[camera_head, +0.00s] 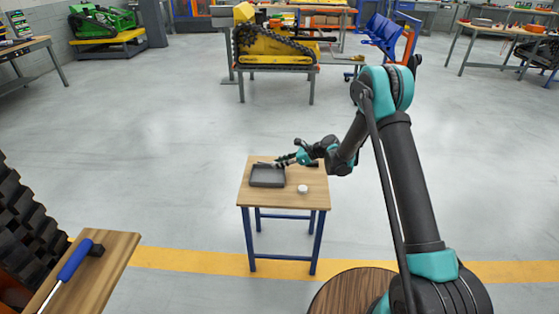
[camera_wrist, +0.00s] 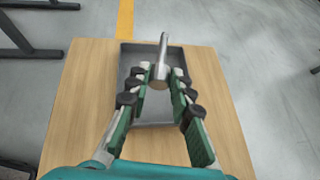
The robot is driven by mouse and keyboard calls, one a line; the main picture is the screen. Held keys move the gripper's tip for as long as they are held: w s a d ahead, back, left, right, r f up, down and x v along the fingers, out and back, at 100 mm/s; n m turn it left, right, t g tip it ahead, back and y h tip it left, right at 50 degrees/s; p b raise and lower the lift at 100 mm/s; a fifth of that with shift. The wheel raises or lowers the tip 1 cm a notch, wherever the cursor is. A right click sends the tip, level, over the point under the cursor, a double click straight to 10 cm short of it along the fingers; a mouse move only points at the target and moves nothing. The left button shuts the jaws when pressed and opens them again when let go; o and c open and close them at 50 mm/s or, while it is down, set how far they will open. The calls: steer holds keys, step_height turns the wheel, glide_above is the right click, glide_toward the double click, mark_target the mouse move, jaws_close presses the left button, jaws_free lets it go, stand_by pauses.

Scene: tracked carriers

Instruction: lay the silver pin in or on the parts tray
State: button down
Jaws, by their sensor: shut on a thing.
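The silver pin (camera_wrist: 162,55) shows in the wrist view between the fingertips of my gripper (camera_wrist: 160,76), which is shut on it. The pin's shaft points away from the gripper, over the parts tray. The dark grey parts tray (camera_wrist: 123,65) lies on the small wooden table, under and around the pin in the wrist view. In the head view the parts tray (camera_head: 267,185) is at the left of the table top, with my gripper (camera_head: 279,162) at its far right edge. I cannot tell whether the pin touches the tray.
The small table (camera_head: 285,203) has blue legs. A white round object (camera_head: 303,189) stands on it right of the tray. A wooden bench (camera_head: 95,270) with a blue-handled tool (camera_head: 75,260) is at the lower left. Open floor surrounds the table.

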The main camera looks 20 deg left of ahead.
mark_target(280, 179)
steer(key=shift+f, duration=3.3)
steer(key=c, duration=1.3)
jaws_free()
steer(key=shift+o, duration=0.2)
steer(key=v, duration=1.2)
